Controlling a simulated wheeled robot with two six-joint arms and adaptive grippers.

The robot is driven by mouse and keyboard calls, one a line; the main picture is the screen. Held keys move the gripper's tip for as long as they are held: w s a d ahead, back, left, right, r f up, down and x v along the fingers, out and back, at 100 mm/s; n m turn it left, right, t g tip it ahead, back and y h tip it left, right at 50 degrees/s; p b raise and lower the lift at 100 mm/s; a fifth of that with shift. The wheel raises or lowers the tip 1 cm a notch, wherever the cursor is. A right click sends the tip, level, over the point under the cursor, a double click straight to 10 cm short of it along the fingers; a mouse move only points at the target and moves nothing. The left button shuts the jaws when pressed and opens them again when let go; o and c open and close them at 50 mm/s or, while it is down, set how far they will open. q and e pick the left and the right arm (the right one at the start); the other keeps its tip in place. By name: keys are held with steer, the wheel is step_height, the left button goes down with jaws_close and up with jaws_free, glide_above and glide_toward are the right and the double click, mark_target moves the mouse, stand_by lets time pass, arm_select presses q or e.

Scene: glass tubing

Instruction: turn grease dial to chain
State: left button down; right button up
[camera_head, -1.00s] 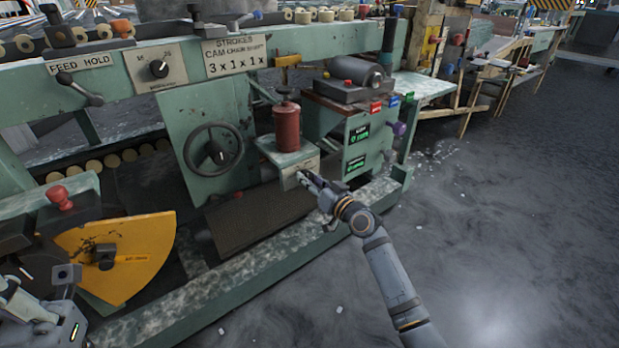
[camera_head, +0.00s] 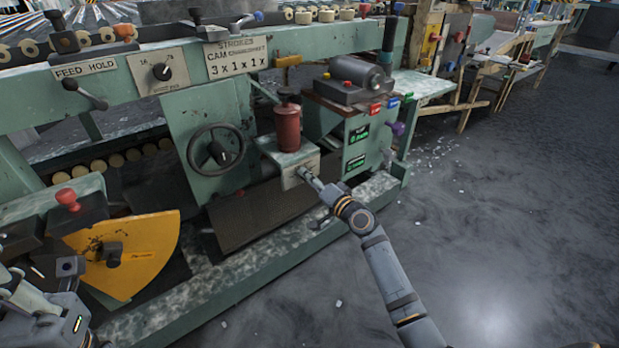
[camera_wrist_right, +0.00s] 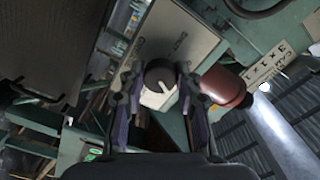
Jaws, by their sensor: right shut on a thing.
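The grease dial (camera_wrist_right: 159,74) is a small round black knob with a white pointer mark, on a pale plate (camera_wrist_right: 180,40) whose lettering is too small to read. The pointer slants toward the bottom right of the right wrist view. My right gripper (camera_wrist_right: 158,88) is shut on the dial, one finger at each side. In the head view my right gripper (camera_head: 309,177) reaches the front of the green box (camera_head: 286,158) under the red grease pot (camera_head: 287,126) and hides the dial. My left gripper (camera_head: 62,270) is partly in view at the lower left; its jaw state is unclear.
A spoked handwheel (camera_head: 216,148) is left of the grease box. A green control box (camera_head: 357,145) stands close on its right. A machine rail (camera_head: 260,262) runs below. A yellow sector plate (camera_head: 130,255) is near my left arm. The floor at right is open.

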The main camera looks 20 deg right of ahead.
stand_by(0.5)
steer(key=o, duration=1.2)
steer(key=shift+c, duration=0.2)
steer(key=v, duration=1.2)
